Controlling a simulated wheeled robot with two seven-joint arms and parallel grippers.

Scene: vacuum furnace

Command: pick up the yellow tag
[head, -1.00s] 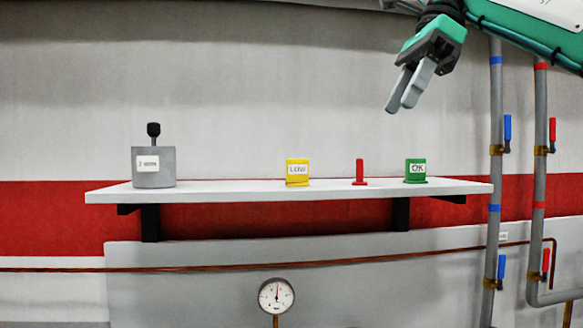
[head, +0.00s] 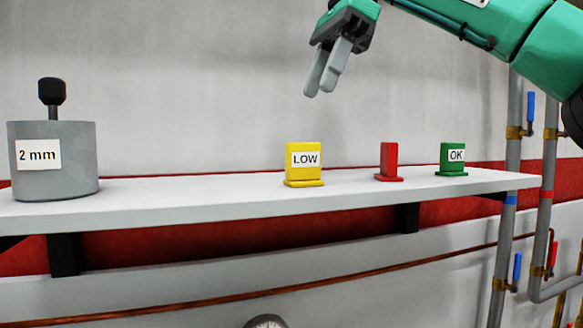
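The yellow tag (head: 304,164) stands upright on the white shelf (head: 200,208), near its middle, with a white label reading LOW. My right gripper (head: 318,88) comes in from the upper right and hangs above the tag, apart from it. Its two grey fingers point down and to the left; they look close together, with a narrow gap seen at an angle, and hold nothing that I can see. My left gripper is not in view.
A red tag (head: 389,161) and a green OK tag (head: 453,159) stand to the right on the shelf. A grey cylinder (head: 55,160) labelled 2 mm with a black knob is at the left. Pipes with valves (head: 515,190) run up the right side.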

